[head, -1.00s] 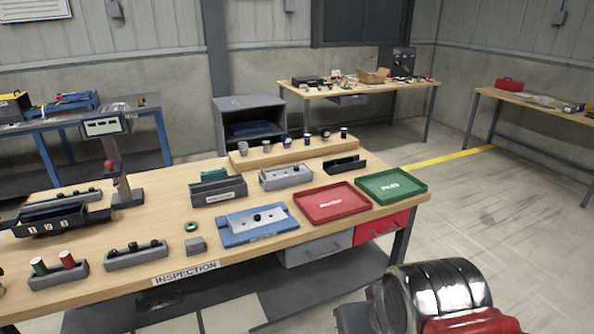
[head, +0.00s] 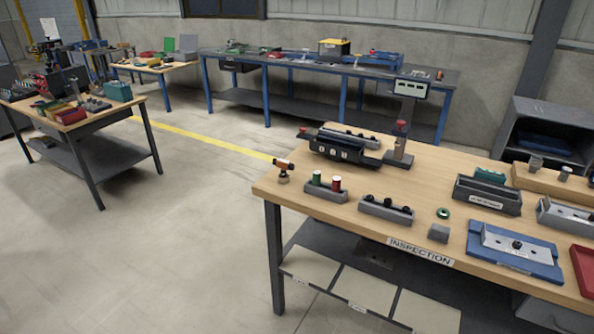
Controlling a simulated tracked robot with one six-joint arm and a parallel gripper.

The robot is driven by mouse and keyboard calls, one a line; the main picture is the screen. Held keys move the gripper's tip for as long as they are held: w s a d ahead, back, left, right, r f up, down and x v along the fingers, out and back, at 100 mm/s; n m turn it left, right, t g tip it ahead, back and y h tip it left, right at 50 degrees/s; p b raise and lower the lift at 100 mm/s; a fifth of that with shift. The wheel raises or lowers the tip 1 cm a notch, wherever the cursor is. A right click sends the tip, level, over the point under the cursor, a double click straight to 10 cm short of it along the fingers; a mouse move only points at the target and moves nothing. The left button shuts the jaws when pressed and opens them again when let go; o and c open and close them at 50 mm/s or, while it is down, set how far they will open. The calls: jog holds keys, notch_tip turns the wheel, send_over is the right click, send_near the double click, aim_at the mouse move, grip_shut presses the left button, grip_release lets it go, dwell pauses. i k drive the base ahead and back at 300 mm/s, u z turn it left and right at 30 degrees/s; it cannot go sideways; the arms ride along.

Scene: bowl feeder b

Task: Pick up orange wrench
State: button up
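I cannot make out a thing that is clearly an orange wrench. A small orange piece with dark ends (head: 284,165) stands on a little base at the left end of the inspection table (head: 345,222); its kind is too small to tell. Small orange-red items also lie on the far left table (head: 72,116), too small to name. My gripper is not in view.
The inspection table holds a grey block of red and green cylinders (head: 326,190), a dark gauge unit (head: 345,150) and a blue fixture (head: 515,250). A long blue-legged bench (head: 330,68) stands behind. Floor (head: 150,250) is free at left, with a yellow line (head: 205,137).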

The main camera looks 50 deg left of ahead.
aim_at(285, 165)
jog(key=u, duration=2.25)
jog(key=i, duration=0.75)
jog(key=u, duration=0.65)
jog(key=i, duration=1.5)
jog(key=z, duration=0.35)
jog(key=i, duration=0.85)
jog(key=z, duration=0.4)
